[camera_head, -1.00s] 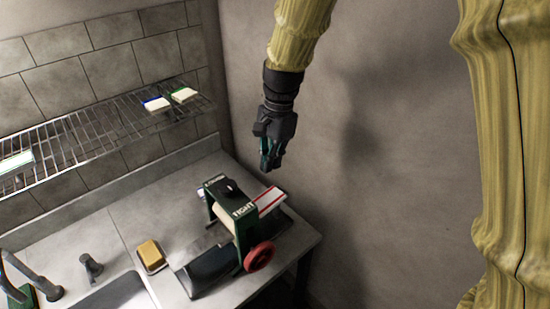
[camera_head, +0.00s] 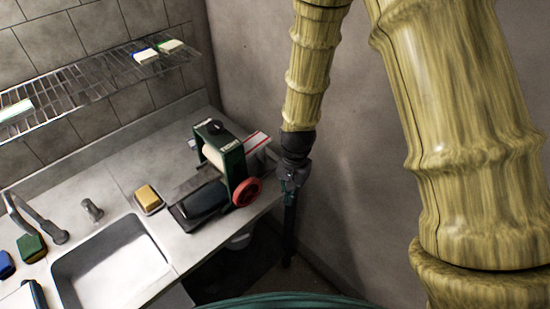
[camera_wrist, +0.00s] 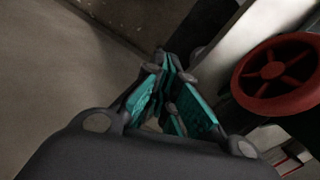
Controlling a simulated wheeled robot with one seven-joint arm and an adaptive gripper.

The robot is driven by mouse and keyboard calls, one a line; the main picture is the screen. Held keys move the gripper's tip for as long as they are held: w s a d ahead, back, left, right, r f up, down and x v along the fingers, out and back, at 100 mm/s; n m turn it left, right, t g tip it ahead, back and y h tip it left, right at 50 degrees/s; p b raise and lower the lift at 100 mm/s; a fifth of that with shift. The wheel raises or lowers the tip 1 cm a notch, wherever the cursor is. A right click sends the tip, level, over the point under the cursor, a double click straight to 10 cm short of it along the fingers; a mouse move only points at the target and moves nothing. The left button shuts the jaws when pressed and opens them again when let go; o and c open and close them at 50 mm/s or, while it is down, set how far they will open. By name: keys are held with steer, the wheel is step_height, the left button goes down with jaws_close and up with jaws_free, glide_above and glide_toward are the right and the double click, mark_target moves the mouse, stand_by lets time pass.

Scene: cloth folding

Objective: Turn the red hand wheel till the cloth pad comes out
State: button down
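The red hand wheel (camera_head: 246,191) is on the front right side of a green wringer frame (camera_head: 233,163) on the counter. It also shows in the wrist view, with spokes, at the right (camera_wrist: 277,74). A flat white piece with red stripes (camera_head: 257,139), seemingly the cloth pad, shows behind the frame at its right; how far it sits between the rollers is hidden. A pale roller (camera_head: 213,155) shows inside the frame. My gripper (camera_head: 289,196) is right of the wheel, past the counter edge, apart from it.
A dark tray (camera_head: 203,205) lies before the frame. A yellow sponge (camera_head: 147,197) sits on a dish beside the sink (camera_head: 78,262). A wire rack (camera_head: 95,82) with pads hangs on the tiled wall. The bare wall is close on the right.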

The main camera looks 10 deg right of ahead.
steer(key=s+d+f+n+b, duration=0.3)
steer(key=s+f, duration=1)
steer(key=f, duration=0.1)
steer(key=s+d+f+n+b, duration=0.3)
steer(key=s+f+n+b, duration=0.1)
steer(key=s+f, duration=0.8)
step_height(320, 180, down, 2)
steer(key=shift+s+d+f+n+t, duration=0.1)
steer(key=shift+s+d+n+t, duration=0.05)
steer(key=shift+s+n+t, duration=0.2)
